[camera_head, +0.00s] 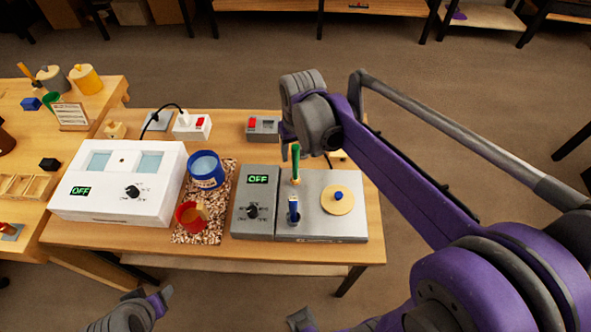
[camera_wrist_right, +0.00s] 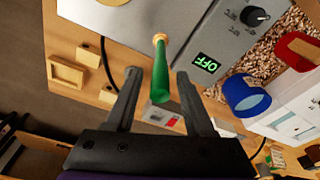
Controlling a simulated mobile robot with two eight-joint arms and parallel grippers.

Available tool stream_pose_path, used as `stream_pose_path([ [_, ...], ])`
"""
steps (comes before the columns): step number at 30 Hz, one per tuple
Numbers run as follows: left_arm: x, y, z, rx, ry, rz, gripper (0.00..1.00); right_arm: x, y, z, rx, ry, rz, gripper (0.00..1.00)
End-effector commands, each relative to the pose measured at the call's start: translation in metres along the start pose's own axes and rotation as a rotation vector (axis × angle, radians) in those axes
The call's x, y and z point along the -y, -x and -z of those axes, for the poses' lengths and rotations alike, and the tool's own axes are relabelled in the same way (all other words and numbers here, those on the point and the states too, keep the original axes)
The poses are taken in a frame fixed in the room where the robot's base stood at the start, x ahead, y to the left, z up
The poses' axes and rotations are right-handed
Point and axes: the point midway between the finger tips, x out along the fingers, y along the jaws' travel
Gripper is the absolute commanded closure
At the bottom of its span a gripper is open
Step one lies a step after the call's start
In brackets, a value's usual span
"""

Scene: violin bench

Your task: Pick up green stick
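The green stick (camera_head: 296,163) stands roughly upright at the grey metal device (camera_head: 333,220) on the bench, with a tan lower end. In the right wrist view the green stick (camera_wrist_right: 160,85) shows between the two fingers of my right gripper (camera_wrist_right: 158,73). Gaps show on both sides of it, so the gripper is open and not closed on it. In the head view my right gripper (camera_head: 303,143) is just above and behind the stick's top.
A blue-handled tool (camera_head: 293,211) and a round tan disc (camera_head: 338,203) are on the device near the stick. A blue cup (camera_head: 206,171) and a red cup (camera_head: 190,216) stand on a speckled mat (camera_head: 213,231). A white machine (camera_head: 120,205) is at left.

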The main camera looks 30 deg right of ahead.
Motion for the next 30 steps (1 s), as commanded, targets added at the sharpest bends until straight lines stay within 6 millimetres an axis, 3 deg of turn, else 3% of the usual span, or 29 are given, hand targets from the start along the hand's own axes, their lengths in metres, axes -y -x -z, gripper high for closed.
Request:
stream_pose_path([
  [1, 0.0, 0.0, 0.0, 0.0, 0.0, 0.0, 0.46, 0.0, 0.0, 0.0, 0.0, 0.0, 0.0, 0.58],
  [8, 0.0, 0.0, 0.0, 0.0, 0.0, 0.0, 0.46, 0.0, 0.0, 0.0, 0.0, 0.0, 0.0, 0.99],
  [22, 0.0, 0.0, 0.0, 0.0, 0.0, 0.0, 0.46, 0.0, 0.003, 0.001, 0.0, 0.0, 0.0, 1.0],
  [26, 0.0, 0.001, 0.001, -0.001, 0.0, 0.0, 0.46, 0.0, 0.014, 0.002, 0.0, 0.0, 0.0, 1.0],
  [30, 0.0, 0.003, 0.003, -0.002, 0.0, 0.0, 0.46, 0.0, 0.039, 0.006, 0.0, 0.0, 0.0, 1.0],
])
